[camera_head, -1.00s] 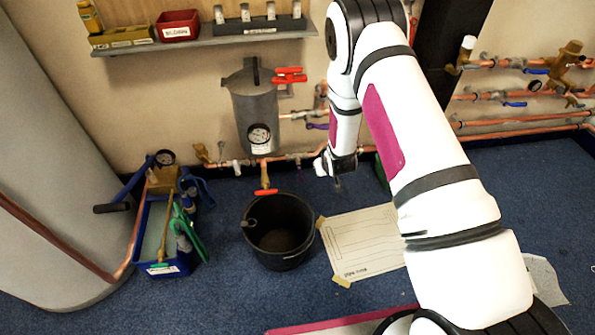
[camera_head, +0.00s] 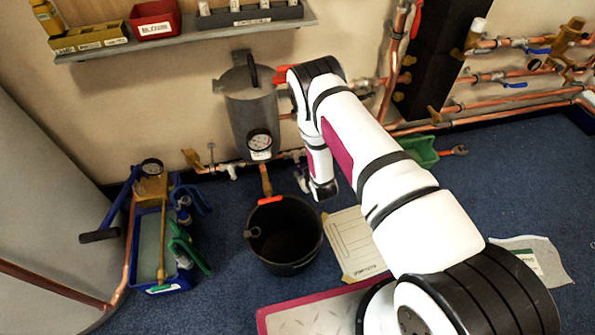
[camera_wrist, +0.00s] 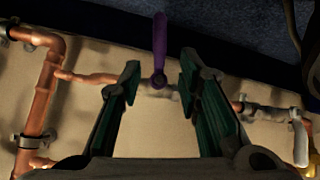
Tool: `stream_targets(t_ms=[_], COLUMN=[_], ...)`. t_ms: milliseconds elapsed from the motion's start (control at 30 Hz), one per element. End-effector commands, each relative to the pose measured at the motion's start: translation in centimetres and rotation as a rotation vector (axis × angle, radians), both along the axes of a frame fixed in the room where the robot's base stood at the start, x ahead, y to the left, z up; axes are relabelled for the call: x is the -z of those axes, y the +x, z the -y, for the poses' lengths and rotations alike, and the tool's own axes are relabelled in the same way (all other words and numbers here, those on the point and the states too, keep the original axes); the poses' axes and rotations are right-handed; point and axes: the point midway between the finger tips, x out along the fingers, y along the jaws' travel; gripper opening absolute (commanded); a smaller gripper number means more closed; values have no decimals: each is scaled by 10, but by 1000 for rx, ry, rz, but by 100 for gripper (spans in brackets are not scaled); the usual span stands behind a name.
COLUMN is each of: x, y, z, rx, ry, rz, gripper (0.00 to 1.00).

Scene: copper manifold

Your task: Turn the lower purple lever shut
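The purple lever (camera_wrist: 159,45) shows in the wrist view on a copper pipe run. It points toward the blue floor at the top of that picture, and its pivot end sits on a valve in the pipe. My gripper (camera_wrist: 160,78) is open, with one finger on each side of the lever's pivot end. I see a gap on both sides and cannot tell whether either finger touches it. In the head view my arm covers most of this valve. A small purple bit (camera_head: 301,182) shows just left of my wrist.
A black bucket (camera_head: 259,213) stands on the floor left of my wrist, below a grey canister (camera_head: 251,105) with a gauge. A blue tool tray (camera_head: 188,276) is farther left. In the wrist view a vertical copper pipe (camera_wrist: 40,105) stands left of my gripper.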

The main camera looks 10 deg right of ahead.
Motion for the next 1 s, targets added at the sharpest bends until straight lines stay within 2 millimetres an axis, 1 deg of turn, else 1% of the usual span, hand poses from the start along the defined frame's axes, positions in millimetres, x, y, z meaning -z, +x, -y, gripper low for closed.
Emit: stream_targets(t_ms=[33,200,400,500,700,1000], x=[9,34,60,69,80,81], y=[7,31,58,69,81,84], z=[0,-1,-1,-2,-2,-2], rx=[-1,0,0,0,0,0], ry=[1,0,0,0,0,0], rz=[3,2,2,2,0,0], gripper=[31,31,31,31,31,31])
